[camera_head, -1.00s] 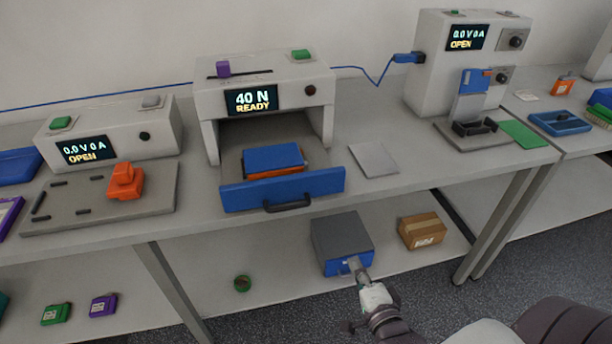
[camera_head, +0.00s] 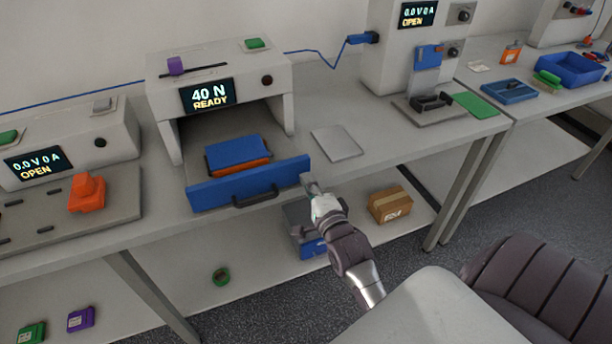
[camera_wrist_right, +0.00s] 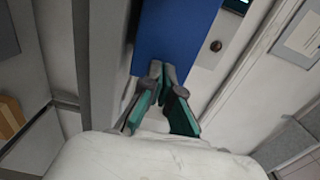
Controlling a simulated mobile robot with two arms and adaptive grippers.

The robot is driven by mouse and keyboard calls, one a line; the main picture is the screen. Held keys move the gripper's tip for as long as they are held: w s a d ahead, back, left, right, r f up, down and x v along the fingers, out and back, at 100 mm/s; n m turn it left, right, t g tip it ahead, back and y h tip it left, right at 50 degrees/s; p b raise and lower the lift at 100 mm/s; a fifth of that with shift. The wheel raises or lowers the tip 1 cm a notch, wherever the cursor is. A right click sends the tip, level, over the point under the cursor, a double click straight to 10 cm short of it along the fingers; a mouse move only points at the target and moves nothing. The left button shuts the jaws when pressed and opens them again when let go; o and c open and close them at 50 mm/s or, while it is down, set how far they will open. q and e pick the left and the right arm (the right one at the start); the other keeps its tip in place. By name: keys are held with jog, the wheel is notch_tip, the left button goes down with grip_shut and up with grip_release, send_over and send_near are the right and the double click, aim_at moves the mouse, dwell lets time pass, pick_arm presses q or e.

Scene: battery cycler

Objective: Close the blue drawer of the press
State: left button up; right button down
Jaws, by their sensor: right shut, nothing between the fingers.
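The press (camera_head: 215,62) stands on the bench with its display reading 40 N READY. Its blue drawer (camera_head: 222,190) is pulled out, with a dark handle (camera_head: 255,197) on the front. An orange piece with a blue block (camera_head: 238,152) on top lies in the drawer. My right gripper (camera_head: 308,183) is shut and empty at the right end of the drawer front. In the right wrist view its fingertips (camera_wrist_right: 169,75) are close together just in front of the blue drawer front (camera_wrist_right: 172,40); whether they touch it I cannot tell. My left gripper is out of view.
A grey plate (camera_head: 337,143) lies on the bench right of the drawer. A tester with an orange clamp (camera_head: 87,194) is at left, and a taller tester (camera_head: 385,50) at right. Below, on the shelf, are a cardboard box (camera_head: 390,205) and a grey-blue box (camera_head: 312,246).

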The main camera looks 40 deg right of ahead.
jog(key=shift+w+d, duration=0.15)
jog(key=shift+w, duration=0.5)
